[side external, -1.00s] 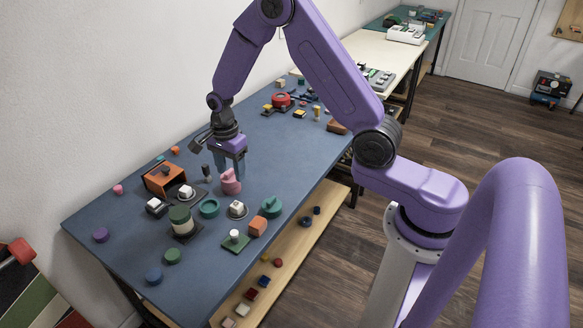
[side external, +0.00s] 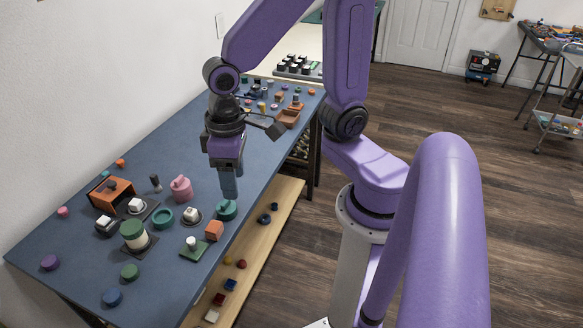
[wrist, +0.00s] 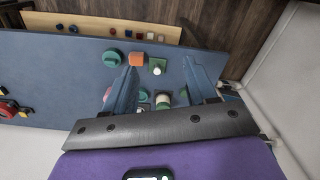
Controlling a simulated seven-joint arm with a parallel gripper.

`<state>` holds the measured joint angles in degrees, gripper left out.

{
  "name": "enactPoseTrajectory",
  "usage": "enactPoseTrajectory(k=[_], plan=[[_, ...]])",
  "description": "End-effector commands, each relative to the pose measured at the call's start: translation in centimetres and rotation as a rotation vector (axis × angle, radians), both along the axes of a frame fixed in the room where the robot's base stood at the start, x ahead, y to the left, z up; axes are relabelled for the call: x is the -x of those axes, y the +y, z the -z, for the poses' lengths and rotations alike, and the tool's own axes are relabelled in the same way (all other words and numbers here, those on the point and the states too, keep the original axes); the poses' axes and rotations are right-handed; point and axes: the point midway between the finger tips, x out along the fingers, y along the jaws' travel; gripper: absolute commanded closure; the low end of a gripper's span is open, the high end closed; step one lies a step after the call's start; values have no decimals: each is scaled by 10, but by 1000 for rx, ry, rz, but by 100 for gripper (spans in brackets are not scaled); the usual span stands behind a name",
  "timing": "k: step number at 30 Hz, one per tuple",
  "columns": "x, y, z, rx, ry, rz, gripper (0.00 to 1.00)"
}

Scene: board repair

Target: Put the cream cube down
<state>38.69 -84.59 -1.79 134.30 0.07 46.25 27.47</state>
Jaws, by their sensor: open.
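Several small pale blocks stand on the blue table, and I cannot tell for sure which is the cream cube. One pale cube (side external: 190,214) sits on a round dish, one (side external: 135,205) on a dark square plate, and one (side external: 103,222) on a dark block at the left. A small white piece (side external: 191,241) stands on a green square plate (side external: 193,252). My gripper (side external: 229,192) is open and empty, pointing down just behind or above the teal round pot (side external: 227,211). In the wrist view my gripper's fingers (wrist: 160,62) are spread wide with nothing clamped between them.
A pink pot (side external: 181,189), teal ring (side external: 162,217), green-and-cream cylinder (side external: 133,235), orange box (side external: 112,193) and orange cube (side external: 214,231) crowd the near table (side external: 70,270). A wooden shelf (side external: 262,235) runs lower along the right. The table's middle stretch is fairly clear.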

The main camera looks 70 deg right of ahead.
Motion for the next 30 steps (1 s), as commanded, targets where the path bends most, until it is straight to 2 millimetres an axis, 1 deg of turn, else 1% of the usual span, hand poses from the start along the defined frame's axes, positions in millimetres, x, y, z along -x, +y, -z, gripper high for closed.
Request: enactPoseTrajectory(k=[1, 6, 9, 12, 17, 30], plan=[[17, -3, -5, -4, -5, -107, 44], [64, -17, -15, -3, -11, -448, 44], [85, -24, -18, -2, -14, -604, 44], [98, -30, -19, -2, -16, -710, 44], [107, -34, -20, 0, -15, -778, 44], [106, -34, -20, 0, -15, -778, 44]])
